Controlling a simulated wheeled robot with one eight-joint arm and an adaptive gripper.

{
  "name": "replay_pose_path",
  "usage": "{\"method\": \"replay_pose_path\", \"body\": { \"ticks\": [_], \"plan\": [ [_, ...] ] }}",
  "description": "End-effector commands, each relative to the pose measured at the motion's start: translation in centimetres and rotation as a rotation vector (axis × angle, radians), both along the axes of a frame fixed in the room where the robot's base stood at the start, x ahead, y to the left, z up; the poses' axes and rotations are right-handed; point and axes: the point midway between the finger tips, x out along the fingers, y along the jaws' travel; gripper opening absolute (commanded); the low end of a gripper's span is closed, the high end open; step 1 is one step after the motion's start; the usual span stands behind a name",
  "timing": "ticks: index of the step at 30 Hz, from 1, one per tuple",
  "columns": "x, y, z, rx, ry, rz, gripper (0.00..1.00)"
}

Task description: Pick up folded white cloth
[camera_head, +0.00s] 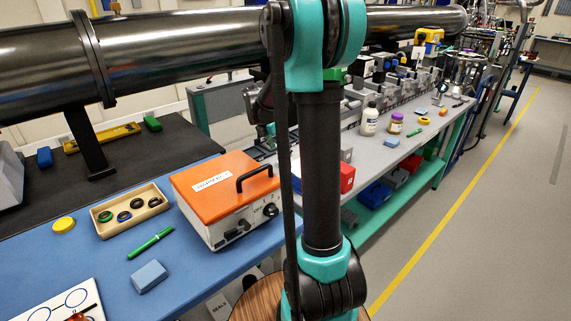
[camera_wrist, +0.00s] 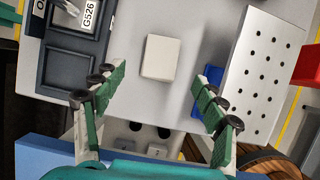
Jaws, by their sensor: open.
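The folded white cloth (camera_wrist: 160,58) shows in the wrist view as an off-white rounded rectangle lying flat on a light grey surface. My gripper (camera_wrist: 160,80) is open in the wrist view, with a green-padded finger on each side below the cloth. The cloth lies beyond the gap between the fingertips, roughly centred. Nothing is held. I cannot tell how high the gripper is above the cloth. In the head view I cannot make out the cloth or the gripper; my arm covers much of the middle.
In the wrist view, a dark tray (camera_wrist: 51,55) lies left of the cloth. A perforated plate (camera_wrist: 236,104) lies right, with a blue object (camera_wrist: 212,76) beside it and a red one (camera_wrist: 308,66) at the edge. An orange-lidded box (camera_head: 205,176) stands on the blue bench (camera_head: 92,254).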

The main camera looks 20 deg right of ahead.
Motion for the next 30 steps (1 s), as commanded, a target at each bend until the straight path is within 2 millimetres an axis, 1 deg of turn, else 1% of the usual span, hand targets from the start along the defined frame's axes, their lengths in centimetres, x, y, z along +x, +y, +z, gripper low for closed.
{"method": "replay_pose_path", "body": {
  "ticks": [1,5,8,13,17,20,26,30],
  "plan": [
    [0.1,-0.2,-0.5,0.000,0.000,-0.001,0.72],
    [0.2,-0.4,-1.1,0.000,0.000,0.000,0.72],
    [0.3,-0.8,-1.8,0.000,0.001,0.000,0.72],
    [0.7,-1.8,-4.1,0.000,0.000,-0.001,0.72],
    [0.9,-2.2,-5.4,0.000,0.000,0.000,0.72],
    [1.0,-2.3,-5.7,0.000,0.000,0.000,0.72],
    [1.0,-2.3,-5.7,0.000,0.000,0.000,0.72],
    [1.0,-2.3,-5.7,0.000,0.000,0.000,0.54]
  ]
}}
